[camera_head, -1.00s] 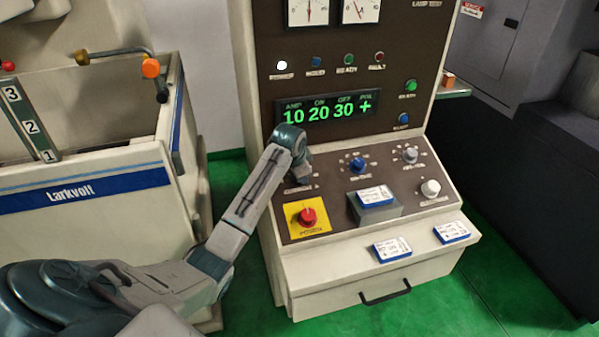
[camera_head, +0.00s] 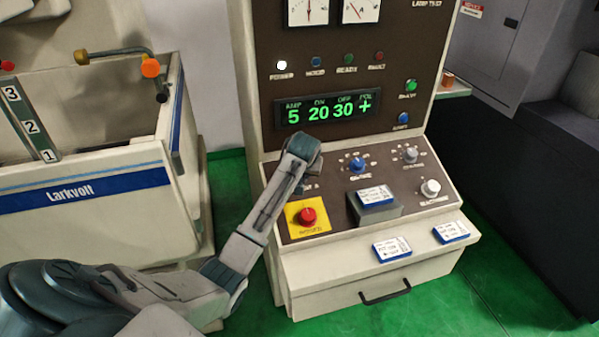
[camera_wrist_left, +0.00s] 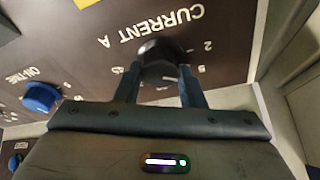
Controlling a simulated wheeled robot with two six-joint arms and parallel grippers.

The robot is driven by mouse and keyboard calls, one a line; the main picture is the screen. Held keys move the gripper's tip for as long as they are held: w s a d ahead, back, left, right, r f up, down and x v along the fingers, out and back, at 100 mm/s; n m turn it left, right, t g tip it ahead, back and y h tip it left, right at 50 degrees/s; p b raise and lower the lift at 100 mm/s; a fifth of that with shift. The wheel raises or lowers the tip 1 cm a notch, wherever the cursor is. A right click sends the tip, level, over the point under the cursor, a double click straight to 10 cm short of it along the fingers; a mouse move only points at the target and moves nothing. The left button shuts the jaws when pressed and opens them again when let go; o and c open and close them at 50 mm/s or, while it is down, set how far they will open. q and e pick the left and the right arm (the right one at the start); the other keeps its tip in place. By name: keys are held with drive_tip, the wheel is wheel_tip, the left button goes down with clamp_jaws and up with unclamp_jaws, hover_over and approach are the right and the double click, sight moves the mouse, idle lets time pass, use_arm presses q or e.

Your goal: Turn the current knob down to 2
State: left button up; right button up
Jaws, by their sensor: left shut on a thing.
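The current knob (camera_wrist_left: 162,50) is a dark round knob under the upside-down label "CURRENT A" in the left wrist view. My left gripper (camera_wrist_left: 158,80) is shut on it, one finger on each side. In the head view my left arm's wrist hides the knob, and the fingers do not show there. The green display (camera_head: 318,113) reads AMP 5, 20, 30 and +. Scale marks, including a 2, show beside the knob in the wrist view. My right gripper is in neither view.
A red emergency button (camera_head: 307,216) on a yellow plate sits just below the wrist. A blue knob (camera_head: 357,165), a grey knob (camera_head: 411,155) and a white knob (camera_head: 430,187) are to the right. A grey block (camera_head: 377,212) bears a label card.

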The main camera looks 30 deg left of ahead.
use_arm(q)
drive_tip(key=n+g+y, duration=0.1)
drive_tip(key=n, duration=0.5)
drive_tip(key=shift+n, duration=0.4)
idle(0.3)
drive_tip(key=o, duration=1)
drive_tip(key=shift+d, duration=0.1)
